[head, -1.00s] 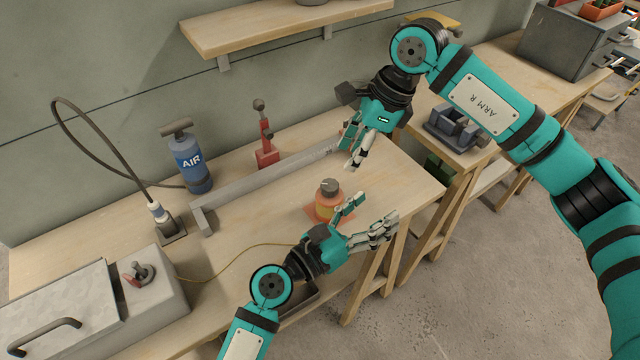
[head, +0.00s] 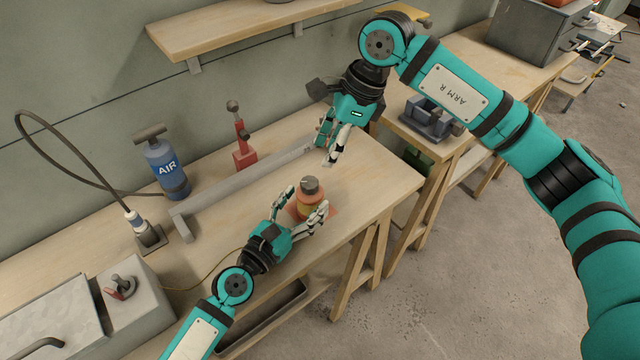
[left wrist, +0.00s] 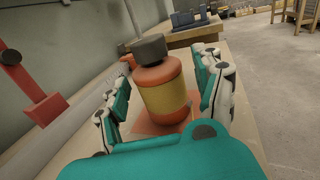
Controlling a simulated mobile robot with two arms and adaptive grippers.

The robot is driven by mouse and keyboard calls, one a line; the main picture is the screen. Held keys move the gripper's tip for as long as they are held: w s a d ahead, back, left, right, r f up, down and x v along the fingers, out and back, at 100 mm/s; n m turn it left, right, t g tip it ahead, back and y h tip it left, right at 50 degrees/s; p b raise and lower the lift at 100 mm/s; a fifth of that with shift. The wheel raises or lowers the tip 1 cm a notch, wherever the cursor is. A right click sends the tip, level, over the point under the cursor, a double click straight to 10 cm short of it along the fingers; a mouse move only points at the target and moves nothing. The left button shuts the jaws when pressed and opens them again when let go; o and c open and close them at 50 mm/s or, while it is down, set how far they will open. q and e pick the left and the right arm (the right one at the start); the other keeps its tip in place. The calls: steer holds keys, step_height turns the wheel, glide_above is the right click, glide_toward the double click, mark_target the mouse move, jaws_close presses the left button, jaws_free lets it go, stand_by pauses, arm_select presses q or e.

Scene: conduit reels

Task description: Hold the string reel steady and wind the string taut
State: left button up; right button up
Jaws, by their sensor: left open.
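The string reel (head: 306,204) is an orange spool with a yellow band of wound string and a dark knob on top. It stands upright on an orange base near the front edge of the bench. My left gripper (head: 307,197) is open, with its fingers on either side of the reel. In the left wrist view the reel (left wrist: 167,98) stands between the spread fingers, with gaps visible on both sides. The thin yellow string (head: 213,272) runs left along the bench. My right gripper (head: 326,154) hangs above the bench behind the reel, its opening unclear.
A long grey bar (head: 240,183) lies behind the reel. A red stand (head: 243,157), a blue air cylinder (head: 168,178) and a grey box (head: 140,305) stand on the bench. A vise (head: 430,118) sits on the bench to the right. A shelf (head: 240,30) overhangs the back.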

mark_target(321, 185)
arm_select(q)
steer(key=shift+a+f, duration=0.25)
steer(key=shift+f, duration=0.55)
steer(key=x, duration=0.7)
steer(key=shift+w+d+r, duration=0.1)
steer(key=shift+w+d, duration=0.05)
steer(key=shift+c, duration=0.2)
jaws_close()
